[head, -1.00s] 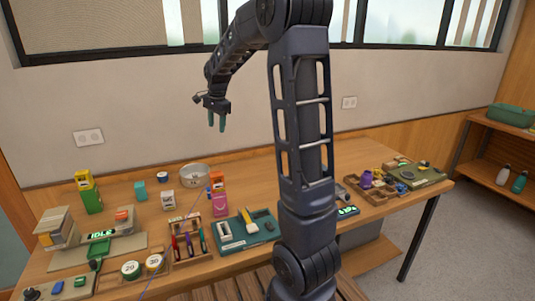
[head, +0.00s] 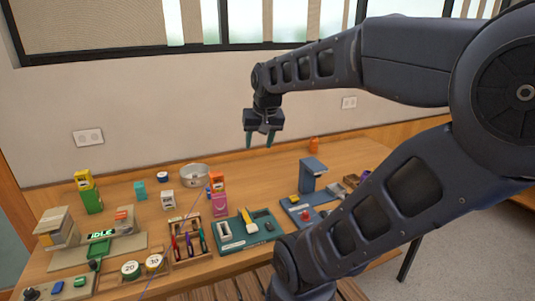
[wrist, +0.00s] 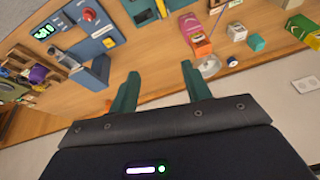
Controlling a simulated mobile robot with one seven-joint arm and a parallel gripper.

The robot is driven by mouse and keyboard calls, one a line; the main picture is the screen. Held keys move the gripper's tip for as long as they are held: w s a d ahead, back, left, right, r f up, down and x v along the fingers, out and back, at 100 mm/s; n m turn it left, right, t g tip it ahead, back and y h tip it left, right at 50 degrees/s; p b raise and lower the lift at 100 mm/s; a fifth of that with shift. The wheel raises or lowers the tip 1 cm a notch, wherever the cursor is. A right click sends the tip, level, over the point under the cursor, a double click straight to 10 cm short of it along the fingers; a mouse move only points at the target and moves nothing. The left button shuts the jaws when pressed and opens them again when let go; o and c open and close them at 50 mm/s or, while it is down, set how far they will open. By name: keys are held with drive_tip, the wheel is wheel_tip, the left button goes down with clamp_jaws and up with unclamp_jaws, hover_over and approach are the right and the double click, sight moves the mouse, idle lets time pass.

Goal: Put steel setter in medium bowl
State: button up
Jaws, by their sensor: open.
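A round metal bowl (head: 195,178) stands at the back of the table, left of my gripper in the head view. It also shows in part in the wrist view (wrist: 210,67), beside an orange box. I cannot pick out the steel setter for certain; several small hand tools with coloured handles stand in a wooden tray (head: 189,258), and small items lie on a teal mat (head: 262,238). My gripper (head: 259,146) is open and empty, raised above the back of the table, right of the bowl. Its two green fingers also show in the wrist view (wrist: 160,72).
Orange (head: 217,180) and pink (head: 220,204) boxes stand just right of the bowl. A blue-grey press with a red button (head: 294,199) stands right of the mat. Bare table (head: 265,180) lies below my gripper.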

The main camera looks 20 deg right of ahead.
drive_tip(key=shift+n, duration=0.9)
drive_tip(key=s, duration=0.1)
drive_tip(key=s+f, duration=0.1)
drive_tip(key=s, duration=0.1)
drive_tip(key=s+f, duration=0.1)
drive_tip(key=s, duration=0.1)
drive_tip(key=shift+d, duration=0.3)
